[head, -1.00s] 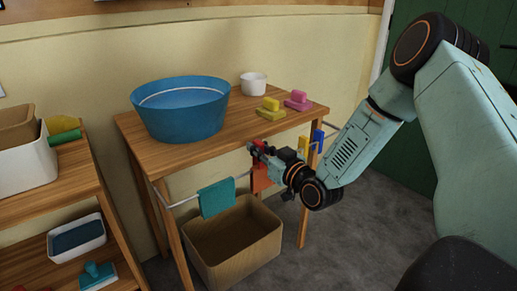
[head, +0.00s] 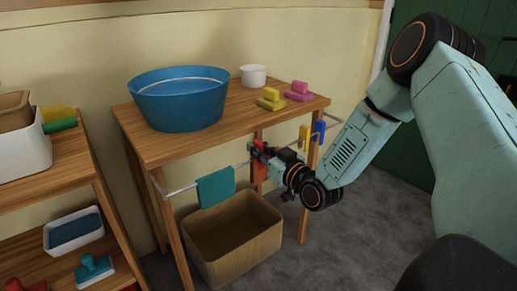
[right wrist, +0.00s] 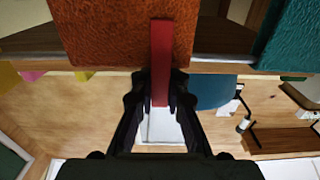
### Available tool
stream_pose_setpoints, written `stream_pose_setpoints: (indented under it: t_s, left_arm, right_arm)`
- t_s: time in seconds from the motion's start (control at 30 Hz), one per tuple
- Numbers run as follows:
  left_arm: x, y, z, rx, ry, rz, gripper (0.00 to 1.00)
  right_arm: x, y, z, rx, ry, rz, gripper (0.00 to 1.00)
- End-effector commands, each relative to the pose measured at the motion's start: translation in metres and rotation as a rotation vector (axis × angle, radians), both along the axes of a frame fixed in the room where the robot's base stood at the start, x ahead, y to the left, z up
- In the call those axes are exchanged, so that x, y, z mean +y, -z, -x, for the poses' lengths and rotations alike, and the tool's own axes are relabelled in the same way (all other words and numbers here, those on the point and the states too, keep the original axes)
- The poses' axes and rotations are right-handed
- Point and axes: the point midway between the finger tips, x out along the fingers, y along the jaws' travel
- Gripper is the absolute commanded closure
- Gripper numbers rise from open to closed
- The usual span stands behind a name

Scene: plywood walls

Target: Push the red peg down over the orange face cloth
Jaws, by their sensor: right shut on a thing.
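My right gripper (head: 259,151) is shut on the red peg (right wrist: 161,62), at the rail along the table's front. In the right wrist view the peg stands between my fingertips (right wrist: 160,88) and its far end overlaps the orange face cloth (right wrist: 110,32). In the head view the orange cloth (head: 260,173) hangs at the rail, mostly hidden behind my gripper. I cannot tell how far the peg straddles the cloth and rail. My left gripper is not in view.
A teal cloth (head: 216,188) hangs on the rail (head: 180,189) to the left. Yellow (head: 304,134) and blue (head: 319,131) pieces sit at its right. A wooden bin (head: 235,248) stands below. A blue basin (head: 178,103) and white cup (head: 253,75) stand on the table.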

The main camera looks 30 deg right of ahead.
Motion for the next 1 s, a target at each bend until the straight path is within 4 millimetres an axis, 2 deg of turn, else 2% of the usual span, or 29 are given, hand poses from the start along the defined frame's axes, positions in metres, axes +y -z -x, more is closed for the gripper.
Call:
stream_pose_setpoints:
  t_s: [0.27, 0.3, 0.6, 1.0]
  left_arm:
    - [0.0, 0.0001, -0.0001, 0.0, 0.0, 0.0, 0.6]
    - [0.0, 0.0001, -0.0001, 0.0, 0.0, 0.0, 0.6]
    - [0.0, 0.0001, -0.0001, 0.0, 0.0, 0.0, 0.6]
    - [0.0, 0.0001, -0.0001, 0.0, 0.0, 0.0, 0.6]
  right_arm:
    - [0.0, 0.0001, -0.0001, 0.0, 0.0, 0.0, 1.0]
    - [0.0, 0.0001, 0.0, 0.0, 0.0, 0.0, 0.85]
    - [0.0, 0.0001, 0.0, 0.0, 0.0, 0.0, 0.6]
    - [-0.0014, 0.0004, 0.0055, 0.0, 0.002, -0.003, 0.6]
